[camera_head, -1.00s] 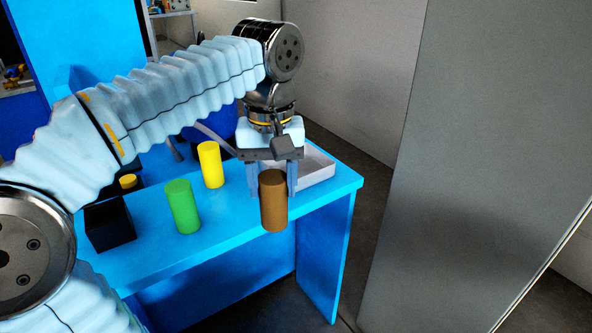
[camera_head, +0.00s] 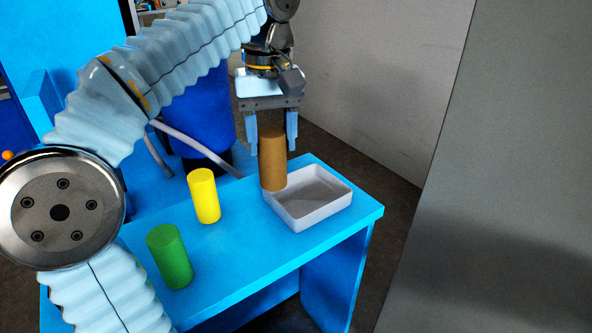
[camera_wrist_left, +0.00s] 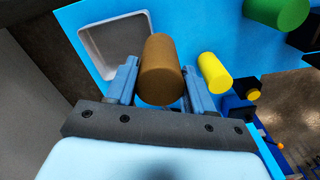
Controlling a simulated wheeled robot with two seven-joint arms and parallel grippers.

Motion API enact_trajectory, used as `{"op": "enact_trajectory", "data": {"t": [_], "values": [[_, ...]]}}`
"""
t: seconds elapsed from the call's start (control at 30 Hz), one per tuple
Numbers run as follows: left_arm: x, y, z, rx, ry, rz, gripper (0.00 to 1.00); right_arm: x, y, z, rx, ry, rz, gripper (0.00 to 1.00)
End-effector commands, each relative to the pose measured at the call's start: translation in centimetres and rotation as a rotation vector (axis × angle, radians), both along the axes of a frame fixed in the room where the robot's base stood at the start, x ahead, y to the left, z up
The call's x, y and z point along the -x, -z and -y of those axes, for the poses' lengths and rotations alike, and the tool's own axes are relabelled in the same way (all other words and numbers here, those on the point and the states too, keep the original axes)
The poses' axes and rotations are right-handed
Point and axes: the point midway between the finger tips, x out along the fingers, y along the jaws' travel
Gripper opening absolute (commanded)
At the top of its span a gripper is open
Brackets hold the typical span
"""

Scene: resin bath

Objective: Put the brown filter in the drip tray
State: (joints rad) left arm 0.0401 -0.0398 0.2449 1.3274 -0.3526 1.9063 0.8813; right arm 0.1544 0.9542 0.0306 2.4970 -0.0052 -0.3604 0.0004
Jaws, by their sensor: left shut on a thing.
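The brown filter (camera_head: 272,160) is an upright cylinder held between the fingers of my left gripper (camera_head: 272,142). In the head view it hangs above the table, in front of the left end of the drip tray. The drip tray (camera_head: 320,218) is a shallow grey-white rectangular tray on the blue table, empty where it shows. In the left wrist view the brown filter (camera_wrist_left: 161,72) sits between the two blue fingers, and the drip tray (camera_wrist_left: 90,62) lies to its left, partly hidden by the gripper. My right gripper is in neither view.
A yellow cylinder (camera_head: 204,196) and a green cylinder (camera_head: 170,256) stand on the blue table (camera_head: 255,240), left of the tray. A dark blue barrel (camera_head: 205,115) with grey hoses stands behind. A grey panel (camera_head: 490,200) rises at the right.

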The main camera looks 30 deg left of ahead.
Motion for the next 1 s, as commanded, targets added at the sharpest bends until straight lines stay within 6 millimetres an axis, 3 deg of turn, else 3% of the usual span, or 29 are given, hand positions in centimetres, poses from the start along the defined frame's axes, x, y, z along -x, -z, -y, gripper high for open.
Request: {"op": "enact_trajectory", "data": {"t": [0.03,0.2,0.5,0.7,1.0], "values": [[-1.4,0.6,0.1,0.001,0.001,-0.005,0.19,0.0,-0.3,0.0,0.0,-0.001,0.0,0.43],[-4.1,4.1,0.4,-0.001,0.0,-0.004,0.19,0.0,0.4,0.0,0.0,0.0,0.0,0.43],[-6.3,6.8,0.5,-0.001,0.001,-0.002,0.19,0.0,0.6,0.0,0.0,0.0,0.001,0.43],[-6.1,9.5,0.5,0.0,0.0,-0.001,0.19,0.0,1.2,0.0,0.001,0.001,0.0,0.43],[-6.1,9.7,0.5,0.0,0.0,0.0,0.19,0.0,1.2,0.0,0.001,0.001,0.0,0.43]]}}
